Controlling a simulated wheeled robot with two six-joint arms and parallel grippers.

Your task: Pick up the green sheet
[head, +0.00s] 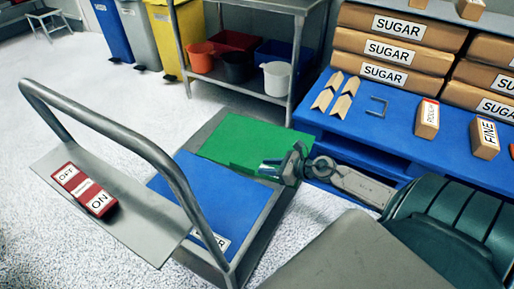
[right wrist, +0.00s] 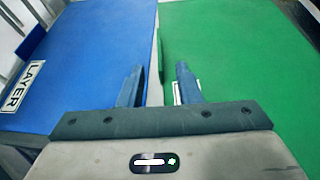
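My right gripper (head: 280,162) is over the near right part of the green sheet. In the right wrist view the gripper (right wrist: 160,74) is open, with a gap between its fingers. Its left finger is over the blue sheet and its right finger overlaps the green sheet (right wrist: 240,65) near its edge. A white label there is partly hidden by that finger. I cannot tell whether the finger touches the sheet. My left gripper is not in view.
A grey curved handle (head: 125,135) and a panel with a red OFF/ON switch (head: 85,190) stand at the left. A blue pallet (head: 350,135) with sugar boxes (head: 390,50) is at the right. A metal shelf (head: 240,84) with buckets stands behind.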

